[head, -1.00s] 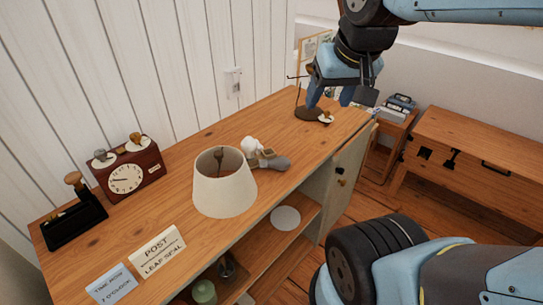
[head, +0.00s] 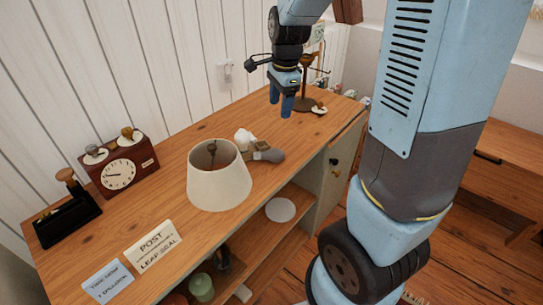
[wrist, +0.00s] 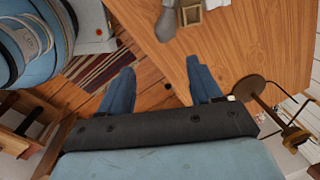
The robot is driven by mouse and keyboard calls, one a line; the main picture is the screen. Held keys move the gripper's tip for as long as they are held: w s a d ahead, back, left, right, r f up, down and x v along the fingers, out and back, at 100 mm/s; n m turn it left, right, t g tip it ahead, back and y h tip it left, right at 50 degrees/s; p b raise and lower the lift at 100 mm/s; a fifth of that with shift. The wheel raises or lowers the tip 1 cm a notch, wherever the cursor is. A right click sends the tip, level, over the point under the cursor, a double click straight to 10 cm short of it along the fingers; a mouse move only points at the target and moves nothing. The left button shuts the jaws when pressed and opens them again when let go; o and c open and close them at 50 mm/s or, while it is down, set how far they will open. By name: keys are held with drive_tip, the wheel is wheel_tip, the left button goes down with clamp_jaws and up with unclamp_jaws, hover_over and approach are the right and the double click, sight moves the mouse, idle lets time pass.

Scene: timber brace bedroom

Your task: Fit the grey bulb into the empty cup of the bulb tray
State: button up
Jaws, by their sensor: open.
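The grey bulb (head: 268,155) lies on the cabinet top beside the small wooden bulb tray (head: 256,146), just right of the lampshade. A white bulb (head: 244,137) shows at the tray's left end. The grey bulb (wrist: 166,24) is also at the top of the wrist view, next to the tray (wrist: 190,16), which the frame edge cuts off. The empty cup cannot be made out clearly. My gripper (head: 280,106) is open and empty, above the cabinet top and behind the bulb and tray. Its two fingers (wrist: 160,70) are spread apart in the wrist view.
A cream lampshade (head: 219,182) stands close left of the tray. A brown metal stand (head: 306,84) and a white disc with a brass knob (head: 319,109) are near my gripper. Bare wood lies between gripper and bulb.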

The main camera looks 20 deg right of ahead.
sight(274, 149)
drive_tip(key=w+f+m, duration=0.1)
drive_tip(key=f, duration=0.6)
drive_tip(key=w+f+m, duration=0.1)
drive_tip(key=f+m, duration=0.1)
drive_tip(key=f, duration=0.5)
drive_tip(key=w+f+m+g, duration=0.1)
drive_tip(key=f, duration=0.5)
drive_tip(key=shift+w+a+f+h, duration=0.25)
drive_tip(key=shift+w+f+h, duration=0.05)
drive_tip(key=shift+w+f, duration=0.1)
drive_tip(key=c, duration=0.8)
